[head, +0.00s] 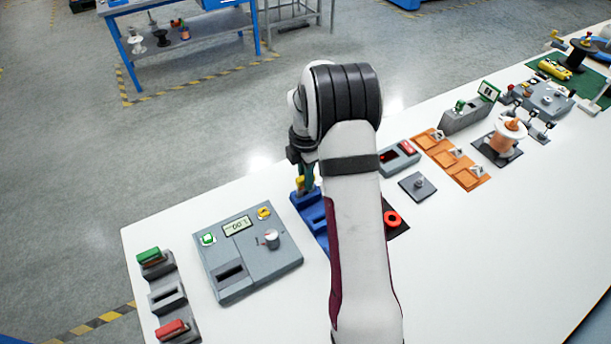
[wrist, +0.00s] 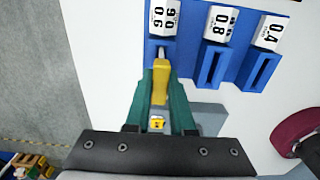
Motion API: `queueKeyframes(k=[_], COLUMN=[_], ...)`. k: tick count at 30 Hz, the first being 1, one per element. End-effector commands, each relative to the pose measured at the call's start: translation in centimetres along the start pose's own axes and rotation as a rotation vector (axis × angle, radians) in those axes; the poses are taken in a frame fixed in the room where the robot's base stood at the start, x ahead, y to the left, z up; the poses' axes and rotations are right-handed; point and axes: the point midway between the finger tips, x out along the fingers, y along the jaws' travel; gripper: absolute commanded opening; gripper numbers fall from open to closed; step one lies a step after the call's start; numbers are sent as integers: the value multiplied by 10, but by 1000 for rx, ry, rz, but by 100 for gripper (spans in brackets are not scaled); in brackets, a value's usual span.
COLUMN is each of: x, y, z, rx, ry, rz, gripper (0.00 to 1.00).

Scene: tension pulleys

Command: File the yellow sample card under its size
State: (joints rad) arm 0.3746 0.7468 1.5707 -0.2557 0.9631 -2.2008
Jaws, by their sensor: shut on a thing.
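My gripper (wrist: 160,88) has green fingers shut on the yellow sample card (wrist: 160,78). The card's far end is at the left slot of the blue card rack (wrist: 190,56), just below the label 0.6 (wrist: 164,16). I cannot tell how far it sits in the slot. The slot labelled 0.8 (wrist: 211,67) and the slot labelled 0.4 (wrist: 259,70) look empty. In the head view the card (head: 300,183) shows as a small yellow patch above the left end of the rack (head: 307,207). My arm hides the rest of the rack.
A grey device with a display (head: 250,250) stands left of the rack. A stand with green and red handles (head: 167,295) is at the far left. Orange trays (head: 448,158) and a spool (head: 505,137) lie to the right. The front right of the white table is clear.

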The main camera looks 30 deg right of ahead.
Motion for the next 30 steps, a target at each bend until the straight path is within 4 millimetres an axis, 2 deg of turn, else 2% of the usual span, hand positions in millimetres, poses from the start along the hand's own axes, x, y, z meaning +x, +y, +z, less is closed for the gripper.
queueKeyframes(k=[13,30], x=[11,16], y=[0,0], z=[0,0], rx=[0,0], ry=[0,1], rz=[0,-1], gripper=[0,0])
